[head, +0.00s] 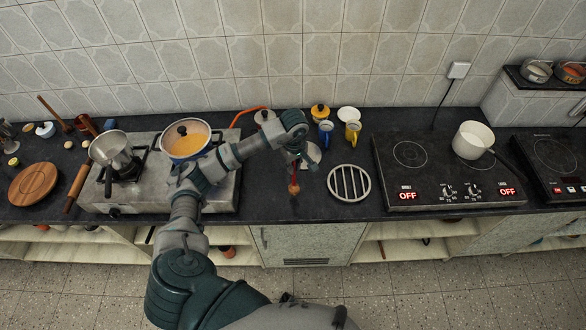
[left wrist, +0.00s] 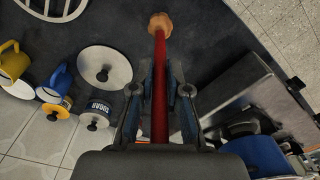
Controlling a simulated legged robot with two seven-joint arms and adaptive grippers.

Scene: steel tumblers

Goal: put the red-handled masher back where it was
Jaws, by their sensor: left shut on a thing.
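The red-handled masher (head: 294,188) shows in the head view below my left gripper (head: 297,155), over the dark counter between the stove and the round trivet. In the left wrist view the long red handle (left wrist: 160,75) runs away from my left gripper (left wrist: 160,95) to a pale orange knob. My left gripper is shut on this handle. The rest of the masher is hidden by the gripper. I cannot tell whether the masher touches the counter. My right gripper is in neither view.
A slatted metal trivet (head: 349,183) lies right of the gripper. A blue mug (head: 325,132), a yellow mug (head: 353,132) and a round lid (left wrist: 104,71) are close by. Left stands the gas stove with an orange-filled pot (head: 187,143); right, a hob (head: 448,170) reading OFF.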

